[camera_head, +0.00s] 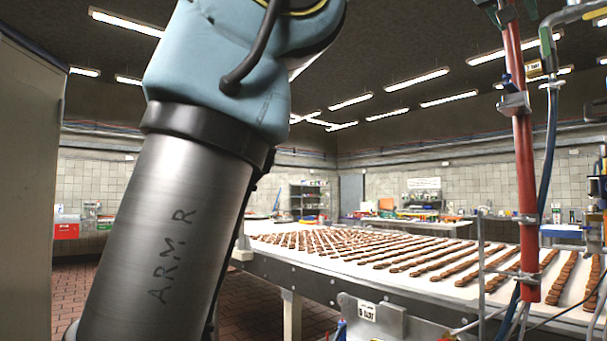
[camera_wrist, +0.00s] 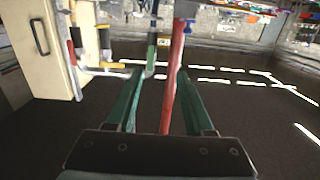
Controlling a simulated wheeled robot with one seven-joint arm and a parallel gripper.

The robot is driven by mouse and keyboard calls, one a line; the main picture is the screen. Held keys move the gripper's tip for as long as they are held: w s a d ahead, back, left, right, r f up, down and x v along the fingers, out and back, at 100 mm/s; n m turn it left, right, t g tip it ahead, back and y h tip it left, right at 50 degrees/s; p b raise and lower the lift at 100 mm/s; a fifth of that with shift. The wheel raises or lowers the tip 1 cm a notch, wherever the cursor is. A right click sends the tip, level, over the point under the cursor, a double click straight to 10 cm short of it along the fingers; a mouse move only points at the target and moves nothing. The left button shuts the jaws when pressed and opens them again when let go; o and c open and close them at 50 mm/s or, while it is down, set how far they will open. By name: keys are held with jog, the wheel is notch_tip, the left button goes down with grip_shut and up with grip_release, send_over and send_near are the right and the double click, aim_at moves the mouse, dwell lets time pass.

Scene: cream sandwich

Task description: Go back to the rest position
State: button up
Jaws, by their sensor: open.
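My gripper (camera_wrist: 161,72) shows in the wrist view, with two green fingers set well apart. Nothing is held between them; a red pipe (camera_wrist: 176,70) shows in the gap, behind the fingers. The wrist view is upside down, with the dark ceiling and its lights in the lower part. In the head view my arm rises across the left half, and my gripper is out of that picture.
A conveyor (camera_head: 330,287) with rows of brown cookies runs across the right side of the head view. The red pipe (camera_head: 525,180), with hoses and clamps, stands at the right. A cabinet (camera_head: 28,190) stands at the left edge. Brick floor (camera_head: 255,312) shows below.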

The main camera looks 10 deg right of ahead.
jog(key=w+a+f+n+y, duration=0.1)
jog(key=w+a+f+y, duration=0.15)
jog(key=w+f, duration=0.8)
jog(key=w+a+f+n+y, duration=0.1)
jog(key=w+a+f+y, duration=0.1)
jog(key=w+a+f, duration=0.5)
jog(key=w+a+f+n+g+y+p, duration=0.1)
jog(key=w+a+f+y, duration=0.3)
jog(key=f, duration=0.7)
jog(key=w+a+f+n+y, duration=0.1)
jog(key=w+a+f, duration=0.1)
jog(key=a+f, duration=0.55)
jog(key=s+a+f+n+g+y, duration=0.2)
jog(key=a+f+n+g+y, duration=0.1)
jog(key=a+f, duration=1.4)
jog(key=s+a+f+n+g+y+p, duration=0.1)
jog(key=s+a+f+n+g, duration=0.2)
jog(key=s+a+f, duration=1.1)
jog(key=shift+s+a+f+g+y, duration=0.2)
jog(key=shift+s+f+g+y, duration=0.2)
jog(key=shift+s+g, duration=0.3)
jog(key=shift+s, duration=0.1)
